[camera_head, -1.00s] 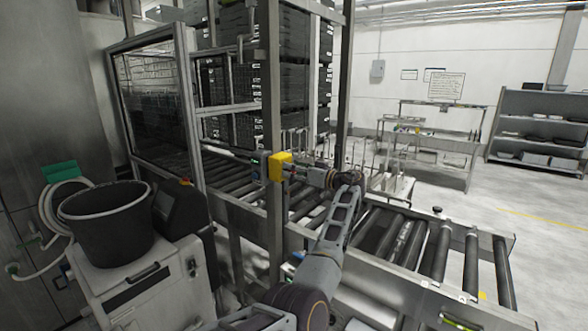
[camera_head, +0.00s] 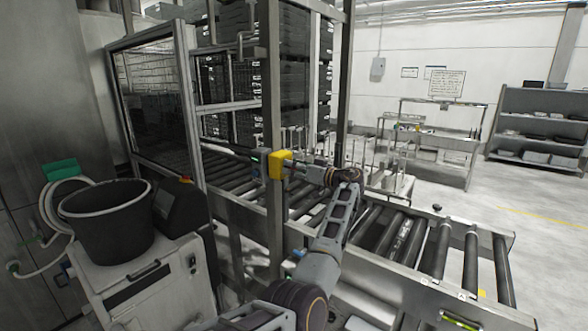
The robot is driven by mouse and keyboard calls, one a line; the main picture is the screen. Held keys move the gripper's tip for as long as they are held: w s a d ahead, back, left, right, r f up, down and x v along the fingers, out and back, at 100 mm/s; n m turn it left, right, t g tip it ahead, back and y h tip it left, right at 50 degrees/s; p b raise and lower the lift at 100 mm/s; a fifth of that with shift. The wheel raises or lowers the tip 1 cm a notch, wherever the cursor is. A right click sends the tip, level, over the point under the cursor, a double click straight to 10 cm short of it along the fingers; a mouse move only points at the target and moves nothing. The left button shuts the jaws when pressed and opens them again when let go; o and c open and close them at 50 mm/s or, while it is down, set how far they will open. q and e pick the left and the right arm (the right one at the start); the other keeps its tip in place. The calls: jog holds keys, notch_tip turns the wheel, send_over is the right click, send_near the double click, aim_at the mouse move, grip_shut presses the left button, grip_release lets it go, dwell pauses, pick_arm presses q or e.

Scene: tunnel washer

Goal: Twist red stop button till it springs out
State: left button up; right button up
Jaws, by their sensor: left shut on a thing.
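The yellow stop-button box (camera_head: 276,164) is fixed to the upright metal post beside the roller conveyor. The red stop button (camera_head: 288,163) faces right from the box, and only a sliver of it shows. My left gripper (camera_head: 293,164) reaches in from the right side of the box, its fingers closed around the button. The fingertips and most of the button are small and hidden behind each other, so I cannot tell whether the button is pressed in or out. My right gripper is not in view.
The roller conveyor (camera_head: 405,240) runs below my left arm. A black bucket (camera_head: 105,225) stands on a white machine at the left. Stacked dark crates (camera_head: 238,70) are behind the post. A grey shelf (camera_head: 540,130) stands at the back right, with open floor before it.

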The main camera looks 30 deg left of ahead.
pick_arm(q)
jog(key=shift+m, duration=0.4)
jog(key=shift+m+b, duration=0.45)
jog(key=shift+m, duration=0.95)
jog(key=shift+w+m, duration=0.1)
jog(key=shift+m, duration=1.5)
jog(key=o, duration=1)
jog(key=shift+a, duration=0.1)
jog(key=shift+o, duration=0.2)
jog(key=shift+f, duration=0.1)
jog(key=d, duration=1.2)
jog(key=shift+s, duration=0.4)
